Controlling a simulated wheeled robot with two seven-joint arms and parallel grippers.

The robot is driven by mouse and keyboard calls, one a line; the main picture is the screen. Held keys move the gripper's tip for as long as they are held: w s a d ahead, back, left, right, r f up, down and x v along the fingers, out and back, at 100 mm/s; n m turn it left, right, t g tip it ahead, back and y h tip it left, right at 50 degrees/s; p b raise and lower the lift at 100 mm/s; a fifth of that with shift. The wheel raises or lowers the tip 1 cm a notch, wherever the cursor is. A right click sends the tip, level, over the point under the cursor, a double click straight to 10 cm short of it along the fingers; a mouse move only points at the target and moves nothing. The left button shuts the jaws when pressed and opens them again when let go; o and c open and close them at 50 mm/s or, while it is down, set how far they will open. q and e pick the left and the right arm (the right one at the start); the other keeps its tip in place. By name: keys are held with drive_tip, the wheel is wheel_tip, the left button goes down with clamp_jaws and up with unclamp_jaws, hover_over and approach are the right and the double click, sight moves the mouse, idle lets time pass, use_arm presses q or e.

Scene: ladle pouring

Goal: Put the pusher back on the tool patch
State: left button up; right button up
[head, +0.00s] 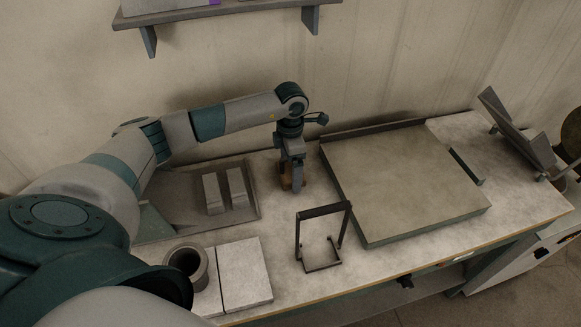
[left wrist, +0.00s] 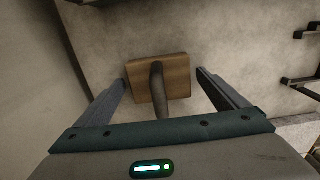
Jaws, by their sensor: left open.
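The pusher is a square wooden block with a dark rod-like handle. In the left wrist view the pusher (left wrist: 176,76) lies between my finger tips, with its handle running toward the palm. In the head view only a brown bit of the pusher (head: 285,182) shows beside my fingers, down at the table top. My left gripper (head: 296,182) points straight down there, and its open fingers stand on either side of the pusher in the left wrist view (left wrist: 161,80). Gaps show beside the block. I cannot make out a marked tool patch. My right gripper is out of view.
A large slab (head: 400,175) lies right of my gripper. A dark upright frame (head: 323,212) stands in front. A grey tray (head: 250,199) with two blocks is to the left. A round pot (head: 201,268) and pale slabs (head: 246,272) are at front left. A wall shelf (head: 187,14) hangs above.

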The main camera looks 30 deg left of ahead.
use_arm(q)
drive_tip(key=shift+r, duration=0.1)
drive_tip(key=shift+r, duration=0.1)
drive_tip(key=shift+w+r, duration=0.1)
drive_tip(key=shift+r, duration=0.1)
wheel_tip(320, 180, up, 10)
drive_tip(key=b, duration=0.4)
drive_tip(key=shift+r, duration=0.75)
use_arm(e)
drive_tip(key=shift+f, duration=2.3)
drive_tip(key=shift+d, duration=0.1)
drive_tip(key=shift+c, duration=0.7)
